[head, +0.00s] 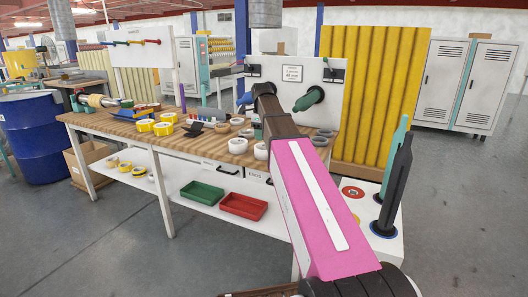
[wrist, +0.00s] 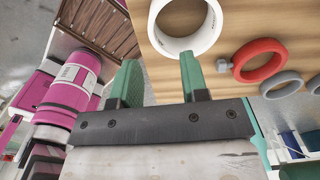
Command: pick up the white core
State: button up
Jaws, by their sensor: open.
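The white core (wrist: 152,22) is a thick white ring on the wooden bench top, at the top of the wrist view and partly cut off by the frame edge. My gripper (wrist: 160,60) is open, its two green fingers apart with nothing between them. The right fingertip is close to the core's lower rim, and the left fingertip is below and left of it. I cannot tell whether they touch. In the head view, white rings (head: 238,146) lie on the bench beside my arm; I cannot tell which is the core.
A red ring (wrist: 260,60) and grey rings (wrist: 282,85) lie right of the core. The wooden bench (head: 150,113) also carries yellow tape rolls (head: 163,128). Green (head: 202,194) and red (head: 242,206) trays sit on its lower shelf. A blue drum (head: 35,135) stands left.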

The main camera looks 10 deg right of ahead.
send_over(261, 160)
jog(key=w, duration=0.1)
jog(key=f, duration=0.4)
jog(key=shift+w+d+f, duration=0.1)
jog(key=shift+d, duration=0.15)
jog(key=shift+s+a+f, duration=0.15)
jog(key=shift+f, duration=1.2)
jog(key=shift+s+a+f, duration=0.1)
jog(key=shift+s+f, duration=0.05)
jog(key=shift+f, duration=1.15)
grip_shut()
